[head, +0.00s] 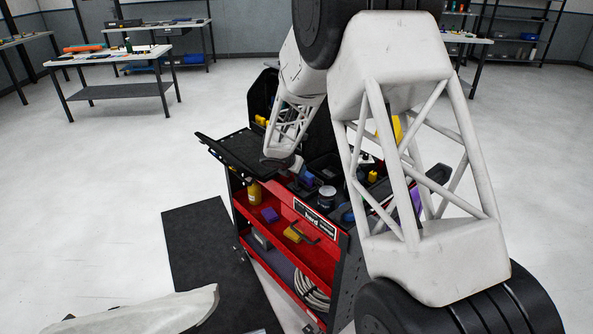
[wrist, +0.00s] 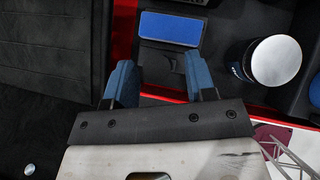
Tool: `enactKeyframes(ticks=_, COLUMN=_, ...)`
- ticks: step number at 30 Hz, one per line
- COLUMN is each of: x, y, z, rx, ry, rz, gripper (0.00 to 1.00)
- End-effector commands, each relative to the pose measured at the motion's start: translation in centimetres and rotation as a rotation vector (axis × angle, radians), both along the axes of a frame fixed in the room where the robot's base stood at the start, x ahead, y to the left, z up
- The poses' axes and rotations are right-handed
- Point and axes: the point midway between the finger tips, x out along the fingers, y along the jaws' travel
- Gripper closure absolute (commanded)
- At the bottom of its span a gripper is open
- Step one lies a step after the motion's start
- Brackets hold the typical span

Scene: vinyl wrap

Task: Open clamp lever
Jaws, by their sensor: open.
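My gripper (wrist: 162,82) shows in the wrist view with two blue fingers, open and apart, with nothing seen held between them. It is over the red and black tool cart (head: 318,255). Beyond the fingertips lies a blue rectangular pad (wrist: 170,29) in a black recess of the cart top. A dark part sits below the pad, too dark to make out. I cannot clearly identify a clamp lever in either view. In the head view, my arm reaches down to the cart top and hides part of it.
A silver-lidded can (wrist: 275,60) stands right of the gripper; it also shows in the head view (head: 327,196). A black side panel (head: 241,147) sticks out left of the cart. Red shelves hold a yellow bottle (head: 254,192) and a purple block (head: 270,215). Open floor lies left.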

Motion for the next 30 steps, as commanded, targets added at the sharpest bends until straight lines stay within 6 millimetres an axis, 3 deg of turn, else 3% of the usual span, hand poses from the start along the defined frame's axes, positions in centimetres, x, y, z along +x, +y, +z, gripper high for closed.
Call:
enactKeyframes(ticks=15, x=-2.9, y=1.9, z=4.1, rx=0.000, ry=-0.001, rz=0.001, gripper=0.49)
enactKeyframes(ticks=30, x=-3.3, y=2.1, z=4.6, rx=0.001, ry=0.000, rz=-0.001, gripper=0.49)
